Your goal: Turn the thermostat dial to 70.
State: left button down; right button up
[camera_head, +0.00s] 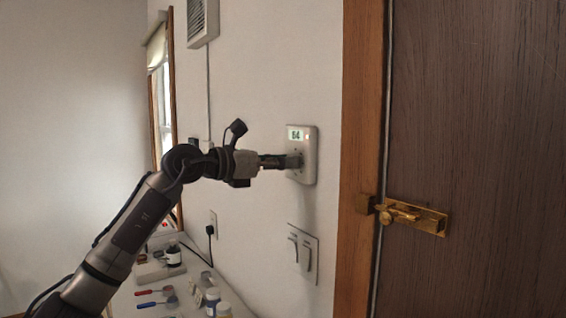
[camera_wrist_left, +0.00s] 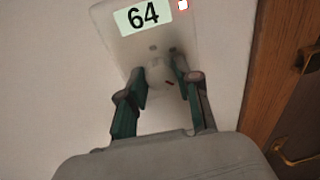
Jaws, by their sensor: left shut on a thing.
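The thermostat (camera_head: 308,158) is a pale rectangular unit on the white wall, left of the door frame. It also shows in the left wrist view (camera_wrist_left: 120,43). Its display (camera_wrist_left: 144,16) reads 64, with a small red mark beside it. My left gripper (camera_head: 292,161) reaches in from the left to the thermostat's front. In the left wrist view, its two dark green fingers (camera_wrist_left: 158,82) stand on either side of the pale dial (camera_wrist_left: 158,74) and are shut on it. The dial's markings are too blurred to read. My right gripper is not in view.
A double light switch (camera_head: 303,254) is below the thermostat. A wooden door frame (camera_head: 360,130) and a dark door with a brass latch (camera_head: 415,217) are on the right. A counter with bottles (camera_head: 212,300) and several small items lies below my left arm.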

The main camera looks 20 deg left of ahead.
pick_arm(q)
jog(key=c, duration=0.8)
grip_release()
jog(key=shift+a, duration=0.1)
jog(key=v, duration=1.2)
